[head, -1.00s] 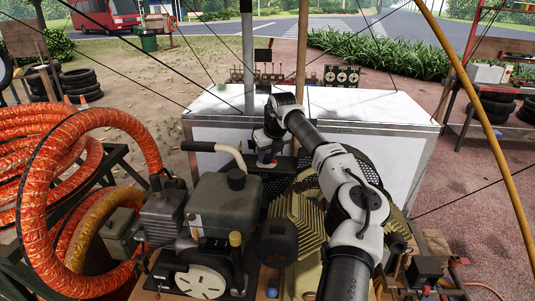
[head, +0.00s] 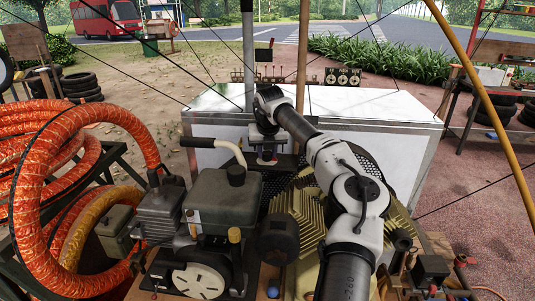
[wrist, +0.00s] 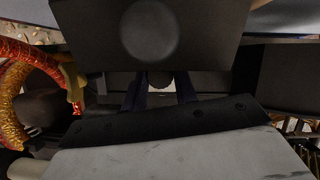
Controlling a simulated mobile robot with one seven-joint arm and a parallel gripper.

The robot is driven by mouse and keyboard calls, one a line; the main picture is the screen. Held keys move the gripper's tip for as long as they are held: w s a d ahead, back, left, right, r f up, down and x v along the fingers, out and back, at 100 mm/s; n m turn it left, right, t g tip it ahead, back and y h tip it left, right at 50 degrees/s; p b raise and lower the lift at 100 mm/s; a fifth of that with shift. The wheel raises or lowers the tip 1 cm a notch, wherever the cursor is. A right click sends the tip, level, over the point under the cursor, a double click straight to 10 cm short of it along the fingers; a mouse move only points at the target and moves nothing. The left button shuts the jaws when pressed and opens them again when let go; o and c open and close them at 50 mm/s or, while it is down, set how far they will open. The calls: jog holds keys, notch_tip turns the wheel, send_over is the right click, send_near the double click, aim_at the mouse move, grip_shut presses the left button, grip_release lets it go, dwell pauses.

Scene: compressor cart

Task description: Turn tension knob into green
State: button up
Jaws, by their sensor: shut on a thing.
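My gripper (head: 265,157) is behind the engine, low in front of the white cabinet, in the head view. Most of the knob is hidden by the fingers and the block. I cannot make out any green mark or pointer on it.
The engine (head: 222,200) with its pale bent handle stands just left of my gripper. The white cabinet (head: 350,125) is close behind it. Orange hoses (head: 35,200) coil at the left. Finned yellowish metal (head: 300,220) lies below my arm.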

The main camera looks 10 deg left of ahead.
jog(key=shift+r, duration=0.1)
jog(key=o, duration=0.7)
jog(key=b+v, duration=0.3)
jog(key=v, duration=1.1)
jog(key=shift+b, duration=0.35)
